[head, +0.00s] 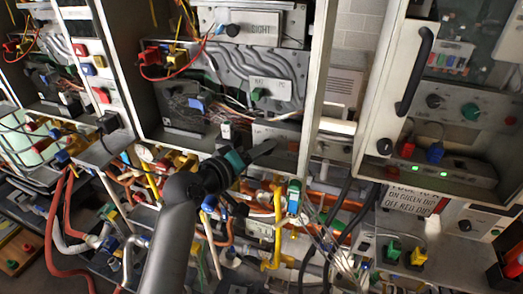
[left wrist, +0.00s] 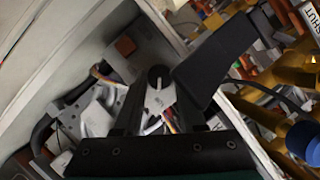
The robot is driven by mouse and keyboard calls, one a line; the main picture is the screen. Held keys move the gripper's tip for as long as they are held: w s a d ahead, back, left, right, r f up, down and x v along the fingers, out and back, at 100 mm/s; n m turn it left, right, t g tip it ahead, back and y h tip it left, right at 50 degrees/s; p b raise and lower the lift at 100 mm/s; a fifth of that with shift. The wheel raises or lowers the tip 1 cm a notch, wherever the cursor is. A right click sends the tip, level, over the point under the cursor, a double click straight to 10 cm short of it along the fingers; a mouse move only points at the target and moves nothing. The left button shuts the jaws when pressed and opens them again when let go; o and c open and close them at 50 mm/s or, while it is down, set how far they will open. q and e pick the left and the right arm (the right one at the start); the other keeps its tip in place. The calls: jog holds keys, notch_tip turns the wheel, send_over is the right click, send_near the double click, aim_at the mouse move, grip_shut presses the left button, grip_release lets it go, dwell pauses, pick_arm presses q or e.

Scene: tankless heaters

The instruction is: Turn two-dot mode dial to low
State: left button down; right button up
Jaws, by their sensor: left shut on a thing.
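My left gripper (head: 262,150) reaches up from the bottom of the head view to the lower panel (head: 283,133) of the middle heater. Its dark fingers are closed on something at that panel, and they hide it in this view. In the left wrist view a small round black dial (left wrist: 158,74) shows between the fingertips, above a pale grey piece (left wrist: 160,98). The dial's dot marks and its setting cannot be read. My right gripper is in neither view.
An orange button (head: 293,146) sits right of the gripper on the same panel. Yellow and orange pipes (head: 277,225) and loose cables crowd the space below.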

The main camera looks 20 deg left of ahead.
pick_arm(q)
jog(key=c, duration=0.5)
grip_release()
